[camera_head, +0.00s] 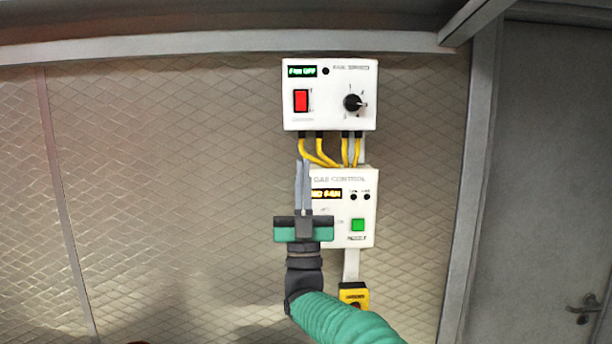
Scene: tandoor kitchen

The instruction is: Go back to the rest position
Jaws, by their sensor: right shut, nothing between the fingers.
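My right gripper (303,167) is shut and empty, its fingers pointing up in front of the left side of the gas control box (366,208). The gripper and arm hide part of that box. The box has a lit orange display, a green button (358,225) and two small dark indicators. Above it is the fan box (335,110), whose display reads FAN OFF, with a red rocker switch (301,100) and a black knob (353,102). I cannot tell whether the fingers touch anything. My left gripper is not in view.
Yellow cables (320,152) run between the two boxes. A yellow box (353,294) sits below, partly behind my arm. The quilted metal wall (170,190) is clear at left. A grey door (550,180) with a handle (583,309) stands at right.

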